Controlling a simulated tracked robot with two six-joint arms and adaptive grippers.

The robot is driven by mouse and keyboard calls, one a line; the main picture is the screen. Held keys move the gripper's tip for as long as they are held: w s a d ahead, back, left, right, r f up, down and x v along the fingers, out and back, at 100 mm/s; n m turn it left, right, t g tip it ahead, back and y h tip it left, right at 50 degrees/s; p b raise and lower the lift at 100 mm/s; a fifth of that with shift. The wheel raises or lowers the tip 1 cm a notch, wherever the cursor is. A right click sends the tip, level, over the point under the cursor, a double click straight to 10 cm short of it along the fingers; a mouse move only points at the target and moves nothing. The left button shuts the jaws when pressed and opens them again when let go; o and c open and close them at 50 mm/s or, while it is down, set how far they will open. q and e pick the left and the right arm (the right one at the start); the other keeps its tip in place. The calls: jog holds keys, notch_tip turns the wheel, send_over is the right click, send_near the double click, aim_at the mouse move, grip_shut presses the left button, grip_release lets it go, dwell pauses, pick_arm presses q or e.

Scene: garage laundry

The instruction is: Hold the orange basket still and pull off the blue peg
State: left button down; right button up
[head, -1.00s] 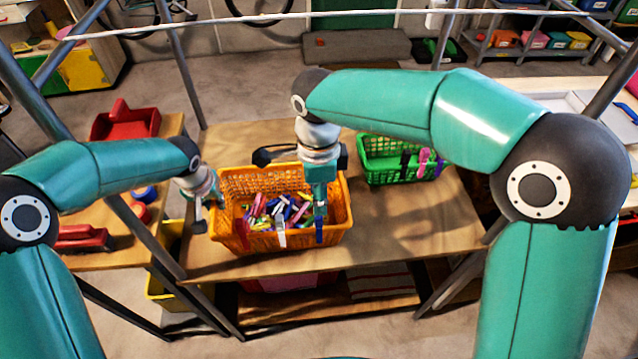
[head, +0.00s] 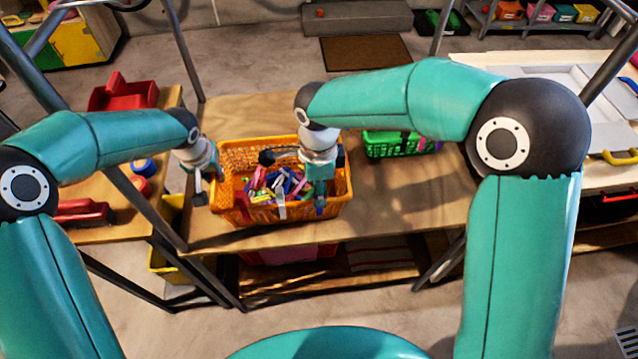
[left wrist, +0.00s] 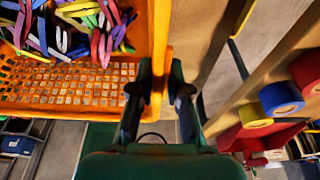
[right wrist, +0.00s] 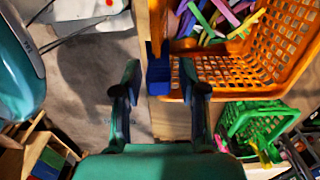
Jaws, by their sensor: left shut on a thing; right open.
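The orange basket (head: 345,215) stands on the wooden table, full of several coloured pegs (head: 275,183). My left gripper (head: 208,193) is shut on its left rim; the left wrist view shows the fingers (left wrist: 162,85) on either side of the orange wall (left wrist: 159,45). The blue peg (right wrist: 158,72) sits on the basket's front rim, and it also shows in the head view (head: 320,207). My right gripper (right wrist: 159,85) is open, with one fingertip on each side of the blue peg. I cannot tell whether they touch it. A white peg (head: 281,209) is also clipped on the front rim.
A green basket (head: 385,148) stands right of the orange one on the table, partly behind my right arm. The table's front right (head: 420,220) is bare. A side table at left holds red items (head: 85,212). Frame poles (head: 170,40) rise around the table.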

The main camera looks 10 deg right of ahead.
jog(key=shift+c, duration=0.2)
grip_shut()
jog(key=shift+r, duration=0.1)
jog(key=shift+r, duration=4.15)
pick_arm(q)
jog(key=c, duration=1.1)
grip_release()
jog(key=shift+o, duration=0.2)
